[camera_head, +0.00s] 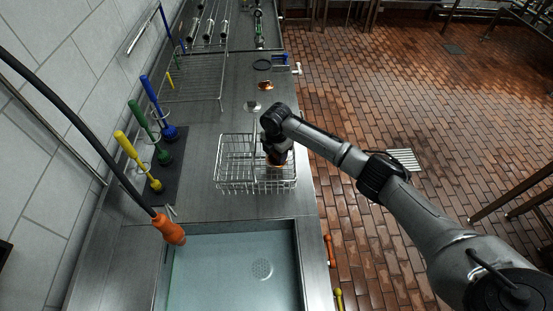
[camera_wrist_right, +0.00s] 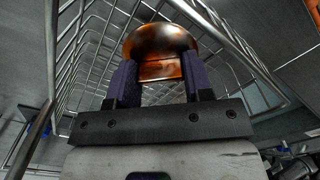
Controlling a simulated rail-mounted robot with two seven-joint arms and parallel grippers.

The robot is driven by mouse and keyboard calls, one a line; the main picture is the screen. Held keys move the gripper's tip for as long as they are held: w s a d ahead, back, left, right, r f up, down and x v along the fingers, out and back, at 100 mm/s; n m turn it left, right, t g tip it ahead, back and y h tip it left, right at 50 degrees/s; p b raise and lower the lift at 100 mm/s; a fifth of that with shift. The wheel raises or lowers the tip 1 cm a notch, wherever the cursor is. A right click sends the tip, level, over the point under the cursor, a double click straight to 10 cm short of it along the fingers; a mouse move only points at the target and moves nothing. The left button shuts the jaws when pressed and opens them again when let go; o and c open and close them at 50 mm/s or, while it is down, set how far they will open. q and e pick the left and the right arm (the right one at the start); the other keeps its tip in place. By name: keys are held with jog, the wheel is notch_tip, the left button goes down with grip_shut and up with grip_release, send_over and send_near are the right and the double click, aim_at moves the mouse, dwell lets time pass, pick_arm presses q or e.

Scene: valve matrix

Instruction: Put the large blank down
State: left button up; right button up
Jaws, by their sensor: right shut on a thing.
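My right gripper (camera_head: 277,156) is down at the wire basket (camera_head: 233,183) on the steel counter. In the right wrist view, its two dark purple fingers (camera_wrist_right: 158,72) are shut on a rounded, shiny copper-coloured piece, which I take to be the large blank (camera_wrist_right: 160,42). Basket wires surround the piece in that view. In the head view the gripper mostly hides the piece, with only a bit of orange showing below it. I cannot tell whether the piece touches the basket floor. My left gripper is out of view.
A copper disc (camera_head: 265,85) and a silver disc (camera_head: 252,106) lie on the counter behind the basket. A sink (camera_head: 225,270) is in front. Yellow, green and blue plungers (camera_head: 137,159) stand at left, near an orange-ended hose (camera_head: 170,230). A wire rack (camera_head: 196,77) stands farther back.

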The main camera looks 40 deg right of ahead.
aim_at(276, 158)
jog(key=shift+f, duration=1.6)
jog(key=shift+f, duration=0.1)
jog(key=shift+f, duration=0.1)
jog(key=o, duration=1)
notch_tip(276, 158, up, 12)
jog(key=shift+r+p, duration=0.2)
jog(key=shift+p, duration=0.15)
